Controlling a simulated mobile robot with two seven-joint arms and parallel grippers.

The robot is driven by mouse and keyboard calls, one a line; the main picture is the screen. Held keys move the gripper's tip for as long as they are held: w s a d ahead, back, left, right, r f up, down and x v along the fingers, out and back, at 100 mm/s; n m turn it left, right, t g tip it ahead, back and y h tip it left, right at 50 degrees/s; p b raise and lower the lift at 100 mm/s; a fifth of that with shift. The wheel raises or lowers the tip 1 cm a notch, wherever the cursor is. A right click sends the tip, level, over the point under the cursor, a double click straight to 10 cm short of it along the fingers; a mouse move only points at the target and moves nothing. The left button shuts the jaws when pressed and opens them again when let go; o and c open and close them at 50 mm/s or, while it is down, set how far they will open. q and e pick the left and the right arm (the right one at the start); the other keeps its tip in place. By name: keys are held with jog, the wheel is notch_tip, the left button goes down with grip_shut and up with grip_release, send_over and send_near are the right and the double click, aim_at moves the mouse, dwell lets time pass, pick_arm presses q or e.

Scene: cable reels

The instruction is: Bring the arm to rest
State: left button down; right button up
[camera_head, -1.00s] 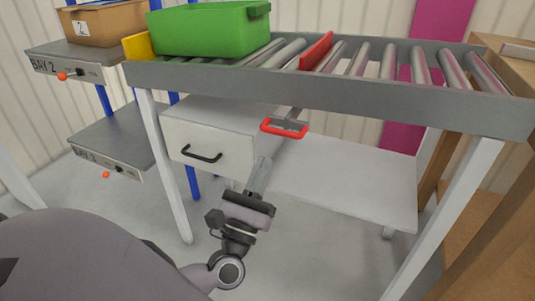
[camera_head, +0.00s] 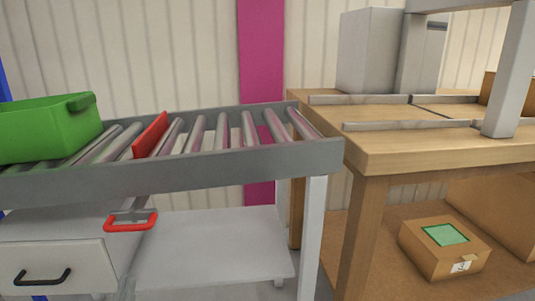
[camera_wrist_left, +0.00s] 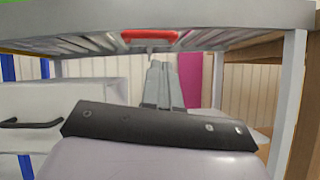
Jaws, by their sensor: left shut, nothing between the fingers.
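My left gripper (camera_wrist_left: 163,88) shows in the left wrist view, with its grey fingers together and nothing between them. It points toward the space under the roller conveyor (camera_head: 200,172). The red handle (camera_head: 131,222) hangs under the conveyor's front rail, apart from the gripper. It also shows above the fingers in the left wrist view (camera_wrist_left: 149,35). My right gripper is not in view.
A green bin (camera_head: 48,132) and a red divider (camera_head: 150,135) are on the conveyor. A white drawer (camera_head: 70,262) and a shelf (camera_head: 210,245) are below. A wooden bench (camera_head: 420,150) stands at right, with a cardboard box (camera_head: 440,250) on its lower shelf.

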pick_arm(q)
jog(key=s+d+f+m+g+h, duration=0.1)
jog(key=d+f+m+g+h, duration=0.15)
jog(key=d+m+h, duration=0.65)
jog(key=s+d+f+m+g+h, duration=0.1)
jog(key=d+m+g+h, duration=0.2)
jog(key=m, duration=1)
jog(key=s+d+f+m+g+y, duration=0.1)
jog(key=s+d+f+m+g, duration=0.45)
jog(key=m, duration=1.05)
jog(key=s+a+r+g+y+p, duration=0.1)
jog(key=a+r+p, duration=0.4)
jog(key=p, duration=1)
jog(key=s+a+r+g+y+p, duration=0.1)
jog(key=a+r+y+p, duration=0.3)
jog(key=r+p, duration=0.5)
jog(key=s+a+p, duration=0.1)
jog(key=p, duration=0.6)
jog(key=shift+s+a+g+p, duration=0.3)
jog(key=shift+s+g, duration=0.1)
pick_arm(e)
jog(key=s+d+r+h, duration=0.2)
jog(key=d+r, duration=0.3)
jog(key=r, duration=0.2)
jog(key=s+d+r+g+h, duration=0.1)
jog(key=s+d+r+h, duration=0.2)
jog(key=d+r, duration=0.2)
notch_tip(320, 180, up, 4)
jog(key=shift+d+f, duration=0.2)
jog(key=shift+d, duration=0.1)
